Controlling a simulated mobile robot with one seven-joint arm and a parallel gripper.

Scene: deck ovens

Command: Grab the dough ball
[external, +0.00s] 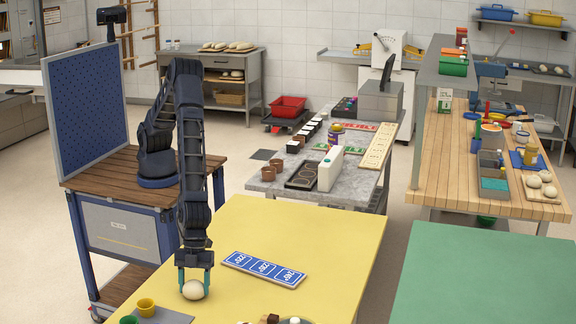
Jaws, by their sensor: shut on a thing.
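The dough ball (193,290) is pale, round and smooth, and shows at the front left of the yellow table (330,235) in the external view. My gripper (194,280) points straight down over it, with one green finger on either side. The fingers are shut on the dough ball. The ball is at or very near the tabletop; I cannot tell whether it touches the surface.
A blue panel with white markings (264,269) lies right of the ball. A yellow cup (146,307) and a green cup (129,320) stand at the front left near a grey mat (172,317). Small items sit at the front edge. The table's right part is clear.

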